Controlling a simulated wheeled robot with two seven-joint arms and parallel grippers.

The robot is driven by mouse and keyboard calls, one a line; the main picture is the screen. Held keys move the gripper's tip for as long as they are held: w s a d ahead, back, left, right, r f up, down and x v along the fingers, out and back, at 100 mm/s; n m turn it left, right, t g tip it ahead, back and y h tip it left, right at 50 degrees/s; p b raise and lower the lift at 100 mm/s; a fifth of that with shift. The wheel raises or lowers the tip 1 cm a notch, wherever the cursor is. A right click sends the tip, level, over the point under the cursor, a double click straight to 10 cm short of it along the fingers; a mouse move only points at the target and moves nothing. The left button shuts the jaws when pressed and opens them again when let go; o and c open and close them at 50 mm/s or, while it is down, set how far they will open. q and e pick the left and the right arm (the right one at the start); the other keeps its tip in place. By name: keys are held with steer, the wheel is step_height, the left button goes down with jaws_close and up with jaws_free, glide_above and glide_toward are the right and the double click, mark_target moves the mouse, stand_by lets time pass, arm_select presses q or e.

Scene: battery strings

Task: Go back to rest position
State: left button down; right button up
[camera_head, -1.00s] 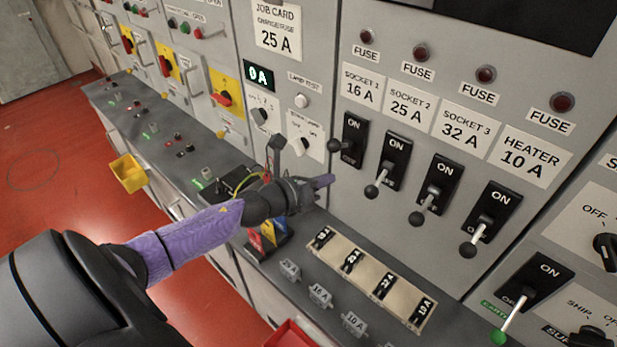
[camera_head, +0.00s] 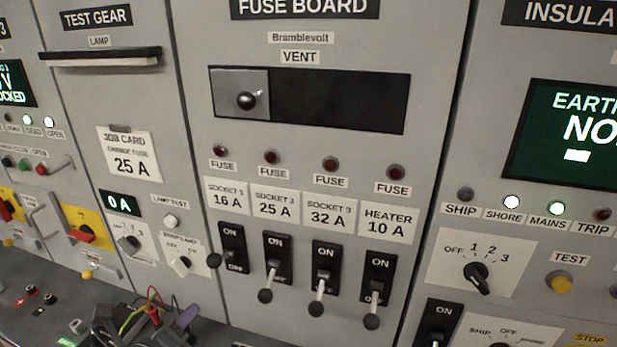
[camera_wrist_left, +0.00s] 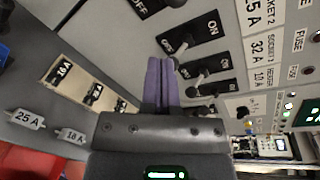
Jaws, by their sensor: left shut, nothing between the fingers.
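My left gripper (camera_head: 187,317) shows only in part at the bottom edge of the head view, in front of the panel's lower left. In the left wrist view its two purple fingers (camera_wrist_left: 160,80) are together, with nothing between them. They point toward the black switches, and whether they touch one is hard to tell. The Socket 1 switch (camera_head: 233,245), Socket 2 switch (camera_head: 277,257), Socket 3 switch (camera_head: 325,268) and heater switch (camera_head: 379,276) stand in a row on the fuse board. My right gripper is not in view.
A beige fuse holder (camera_wrist_left: 75,82) lies on the ledge in the left wrist view. A loose 25 A fuse (camera_wrist_left: 25,119) and 16 A fuse (camera_wrist_left: 71,135) lie beside it. A red bin (camera_wrist_left: 28,160) is at the lower left. Coloured leads (camera_head: 150,312) lie near the gripper.

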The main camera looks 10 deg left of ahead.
arm_select(q)
steer(key=s+d+f+n+g+b, duration=0.1)
steer(key=s+d+f+n+g, duration=0.3)
steer(key=s+d+n+g, duration=0.45)
steer(key=s+d+f+n+g, duration=0.5)
steer(key=s+n, duration=0.4)
steer(key=n, duration=0.7)
steer(key=s+f+b, duration=0.3)
steer(key=f+b, duration=1)
steer(key=f, duration=1.8)
steer(key=s+a+f+g+b, duration=0.1)
steer(key=s+f+b, duration=0.3)
steer(key=f, duration=0.5)
steer(key=s+a+f+g+y+b, duration=0.1)
steer(key=s+a+f+b, duration=0.1)
steer(key=s+f+b, duration=0.3)
steer(key=s+f, duration=0.4)
steer(key=f, duration=0.1)
steer(key=shift+s+m, duration=0.25)
steer(key=shift+m, duration=0.1)
